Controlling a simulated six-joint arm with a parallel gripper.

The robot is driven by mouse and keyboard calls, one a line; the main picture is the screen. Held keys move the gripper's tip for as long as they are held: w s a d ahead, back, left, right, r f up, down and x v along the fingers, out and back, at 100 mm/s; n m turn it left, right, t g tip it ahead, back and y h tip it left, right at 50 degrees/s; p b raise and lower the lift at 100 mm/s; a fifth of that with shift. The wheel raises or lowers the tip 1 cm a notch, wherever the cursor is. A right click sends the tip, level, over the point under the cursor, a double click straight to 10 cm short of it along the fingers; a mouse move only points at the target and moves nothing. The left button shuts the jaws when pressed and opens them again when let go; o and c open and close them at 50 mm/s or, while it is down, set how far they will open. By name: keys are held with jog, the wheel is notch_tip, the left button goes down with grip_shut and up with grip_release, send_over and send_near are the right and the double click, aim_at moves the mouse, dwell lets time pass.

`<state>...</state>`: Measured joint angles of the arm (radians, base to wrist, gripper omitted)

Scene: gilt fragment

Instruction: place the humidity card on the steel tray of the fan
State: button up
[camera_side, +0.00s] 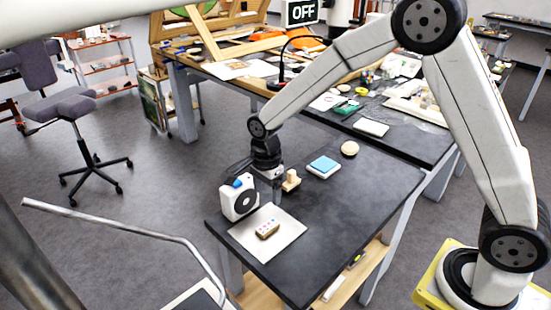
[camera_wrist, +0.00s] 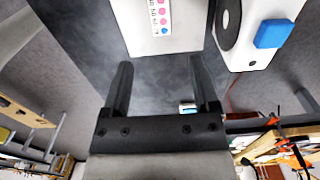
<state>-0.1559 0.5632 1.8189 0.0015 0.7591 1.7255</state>
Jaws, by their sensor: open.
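The humidity card (camera_side: 267,229), a small piece with a row of pink and blue dots, lies on the steel tray (camera_side: 285,241), a flat pale plate in front of the fan. The fan (camera_side: 247,203) is a white box with a dark round grille and a blue part on top. In the wrist view the card (camera_wrist: 158,14), tray (camera_wrist: 190,42) and fan (camera_wrist: 258,27) are cut by the top edge. My gripper (camera_side: 277,192) is behind the tray, beside the fan. In the wrist view my gripper (camera_wrist: 160,64) is open, with nothing between its fingers.
A pale wooden block (camera_side: 291,181) stands close beside my gripper. A white-edged blue pad (camera_side: 323,166) and a round beige thing (camera_side: 349,148) are farther back. The dark tabletop (camera_side: 345,215) is clear to the right of the tray.

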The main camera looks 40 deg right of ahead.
jog(key=shift+r, duration=0.5)
dwell(0.3)
jog(key=s+d+r+n+t, duration=0.1)
jog(key=s+d+n, duration=0.2)
jog(key=s+n, duration=0.5)
jog(key=s+d+n+t, duration=0.1)
jog(key=s+d+n, duration=0.3)
jog(key=s+n, duration=0.4)
jog(key=shift+s+r+n+t, duration=0.2)
jog(key=shift+r+n+t, duration=0.15)
jog(key=shift+n, duration=0.65)
